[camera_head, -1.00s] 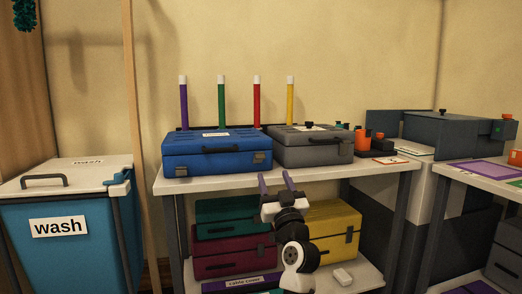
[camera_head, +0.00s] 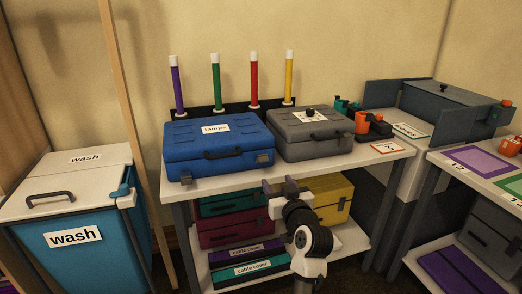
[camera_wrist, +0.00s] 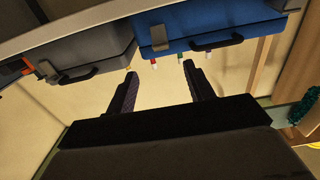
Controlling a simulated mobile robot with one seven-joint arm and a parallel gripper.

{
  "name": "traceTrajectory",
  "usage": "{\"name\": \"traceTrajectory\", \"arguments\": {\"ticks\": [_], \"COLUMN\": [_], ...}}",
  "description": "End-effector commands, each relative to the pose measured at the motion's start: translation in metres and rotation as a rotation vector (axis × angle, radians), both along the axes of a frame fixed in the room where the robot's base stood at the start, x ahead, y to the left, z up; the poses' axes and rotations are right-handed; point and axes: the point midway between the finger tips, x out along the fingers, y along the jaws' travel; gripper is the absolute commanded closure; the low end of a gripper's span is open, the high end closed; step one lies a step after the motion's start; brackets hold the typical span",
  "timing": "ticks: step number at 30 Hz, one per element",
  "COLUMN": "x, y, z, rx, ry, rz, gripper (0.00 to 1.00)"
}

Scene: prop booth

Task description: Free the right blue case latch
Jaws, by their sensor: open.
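The blue case (camera_head: 215,151) lies closed on the table, its handle and two latches on the front. Its right latch (camera_head: 263,158) is a grey tab at the front right corner. The wrist view, upside down, shows the blue case (camera_wrist: 208,22) and the same latch (camera_wrist: 158,38) beyond the fingertips. My gripper (camera_head: 279,185) is open and empty, in front of the table edge and lower than the latch, not touching it. Both dark fingers (camera_wrist: 160,82) show apart in the wrist view. Whether the latch is fastened is too small to tell.
A grey case (camera_head: 308,135) stands close to the right of the blue case. The table's front edge (camera_head: 230,185) lies between my gripper and the cases. Coloured cases (camera_head: 228,232) fill the shelf below. A wash bin (camera_head: 75,230) stands left.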

Motion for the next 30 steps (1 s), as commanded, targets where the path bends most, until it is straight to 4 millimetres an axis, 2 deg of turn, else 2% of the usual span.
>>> {"name": "traceTrajectory", "arguments": {"ticks": [5, 12, 18, 24, 30], "x": [0.024, 0.073, 0.107, 0.125, 0.128], "y": [0.009, 0.025, 0.036, 0.041, 0.043], "z": [0.001, 0.002, 0.001, 0.000, 0.000], "rx": [0.000, 0.001, 0.000, 0.000, 0.000], "ry": [0.000, -0.001, -0.001, -0.001, -0.002], "rz": [0.004, 0.003, 0.002, 0.002, 0.001], "gripper": [0.47, 0.47, 0.47, 0.47, 0.47]}}
